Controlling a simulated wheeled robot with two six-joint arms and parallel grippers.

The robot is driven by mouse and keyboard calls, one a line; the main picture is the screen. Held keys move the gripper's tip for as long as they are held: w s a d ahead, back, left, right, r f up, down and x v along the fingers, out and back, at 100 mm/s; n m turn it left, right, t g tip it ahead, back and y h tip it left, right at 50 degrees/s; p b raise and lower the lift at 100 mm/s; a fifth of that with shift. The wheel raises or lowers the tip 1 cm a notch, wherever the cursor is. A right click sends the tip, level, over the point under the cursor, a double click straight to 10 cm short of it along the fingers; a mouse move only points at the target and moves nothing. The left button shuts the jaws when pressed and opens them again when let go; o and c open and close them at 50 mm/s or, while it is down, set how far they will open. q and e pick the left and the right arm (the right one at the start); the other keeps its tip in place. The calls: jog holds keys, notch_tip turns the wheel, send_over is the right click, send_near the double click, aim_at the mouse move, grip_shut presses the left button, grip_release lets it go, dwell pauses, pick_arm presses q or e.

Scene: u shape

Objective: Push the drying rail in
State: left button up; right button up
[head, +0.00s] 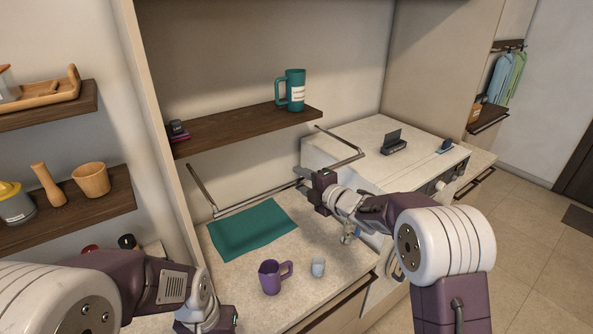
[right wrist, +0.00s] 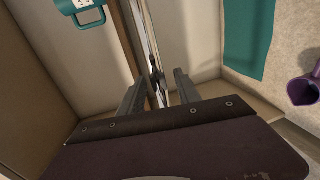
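The drying rail (head: 285,186) is a thin metal bar on two side arms, standing out from the back wall under the wooden shelf. In the right wrist view the rail (right wrist: 151,45) runs away from the camera toward the gap between my right fingers. My right gripper (head: 302,181) is at the front bar, right of its middle. In the right wrist view the fingers (right wrist: 158,92) are apart, with the bar seen between them; whether they touch it I cannot tell. My left gripper (head: 207,322) is low at the bottom edge, away from the rail, its fingers not clearly visible.
A teal cloth (head: 250,230) lies on the counter below the rail. A purple mug (head: 270,279) and a small grey cup (head: 318,267) stand in front. A teal mug (head: 292,89) stands on the shelf (head: 240,127) above. A white appliance (head: 345,148) stands to the right.

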jog(key=x, duration=0.3)
jog(key=shift+p, duration=0.4)
grip_shut()
dwell(1.1)
